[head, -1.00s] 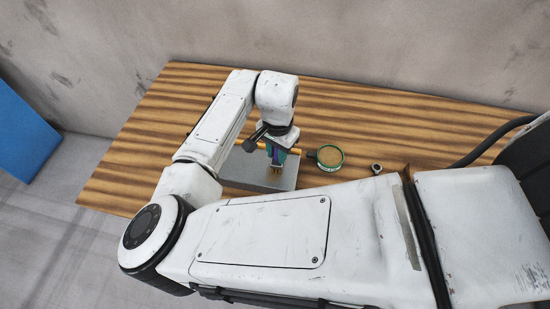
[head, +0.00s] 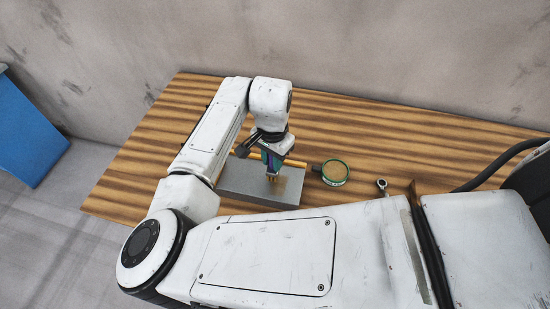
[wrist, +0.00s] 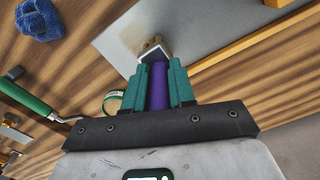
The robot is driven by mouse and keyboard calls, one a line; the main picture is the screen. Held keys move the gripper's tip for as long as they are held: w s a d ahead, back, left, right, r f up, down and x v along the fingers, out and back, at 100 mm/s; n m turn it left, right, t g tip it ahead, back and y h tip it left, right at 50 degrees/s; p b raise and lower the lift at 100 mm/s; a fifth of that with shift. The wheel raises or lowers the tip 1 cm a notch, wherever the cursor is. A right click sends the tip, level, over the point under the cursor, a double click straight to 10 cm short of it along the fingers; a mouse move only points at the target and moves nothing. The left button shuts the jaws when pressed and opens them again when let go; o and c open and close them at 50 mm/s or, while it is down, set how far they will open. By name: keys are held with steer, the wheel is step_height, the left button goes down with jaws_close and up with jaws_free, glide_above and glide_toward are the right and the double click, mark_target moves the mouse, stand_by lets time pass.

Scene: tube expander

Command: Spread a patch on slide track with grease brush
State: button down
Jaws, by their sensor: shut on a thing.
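My gripper (head: 270,161) is shut on the purple handle of the grease brush (wrist: 158,85), which stands between its two teal fingers. The brush points down and its tan bristles (head: 272,178) meet the top of a grey metal block, which looks like the slide track (head: 240,180). A brownish smear (head: 290,184) lies on the block to the right of the bristles. In the wrist view the bristle end is partly hidden by the metal ferrule. A round green-rimmed tin with tan contents (head: 333,172) stands to the right of the block, apart from it.
A yellow-orange rod (head: 300,162) lies behind the block on the striped wooden table (head: 140,165). A small metal tool (head: 382,185) lies right of the tin. The wrist view shows a blue cloth (wrist: 38,20) and a green-handled tool (wrist: 27,98). The table's left part is clear.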

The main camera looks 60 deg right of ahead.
steer(key=shift+f, duration=0.55)
steer(key=shift+f, duration=0.25)
steer(key=shift+a, duration=0.1)
steer(key=shift+s+a, duration=0.25)
steer(key=shift+a, duration=0.45)
steer(key=shift+s+a, duration=0.3)
steer(key=shift+a, duration=0.35)
steer(key=shift+s+a, duration=0.25)
steer(key=shift+a, duration=0.45)
steer(key=shift+w+a+r, duration=0.2)
steer(key=shift+w+r, duration=0.25)
steer(key=shift+w, duration=0.25)
steer(key=shift+w+a+r, duration=0.2)
steer(key=shift+w+r, duration=0.2)
steer(key=shift+w, duration=0.25)
steer(key=shift+f, duration=0.6)
